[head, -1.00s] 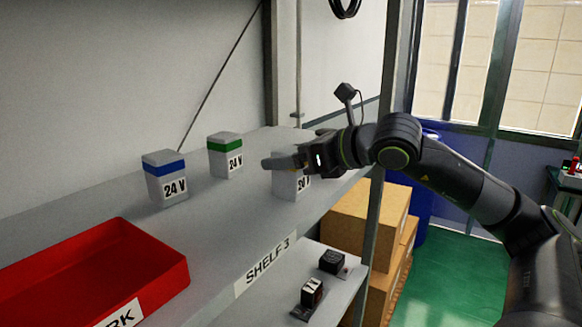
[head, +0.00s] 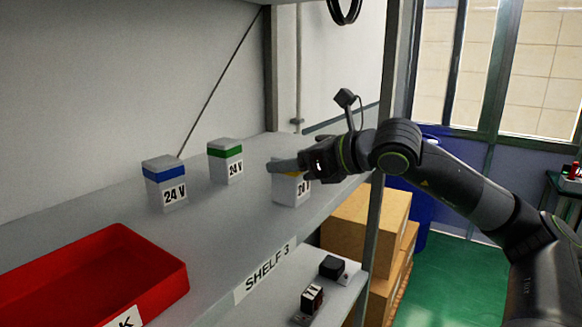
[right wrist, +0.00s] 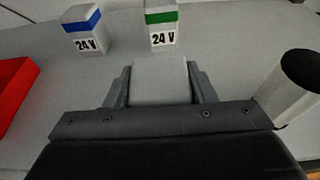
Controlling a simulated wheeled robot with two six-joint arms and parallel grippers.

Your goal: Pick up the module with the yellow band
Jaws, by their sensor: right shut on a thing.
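The module with the yellow band (head: 287,190) is a pale grey block with a white label on the shelf, at the right end of a loose row in the head view. My right gripper (head: 284,166) is shut on its upper part, and its fingers hide most of the top and band. In the right wrist view the module's grey top (right wrist: 160,80) sits between the two fingers. From these frames I cannot tell whether its base is off the shelf. My left gripper is not in view.
A green-banded module (head: 226,162) and a blue-banded module (head: 165,184), both marked 24 V, stand to the left. A red tray (head: 150,262) lies at the front left. A shelf post (head: 377,215) stands right of the module. Small dark blocks (head: 312,298) sit on a lower shelf.

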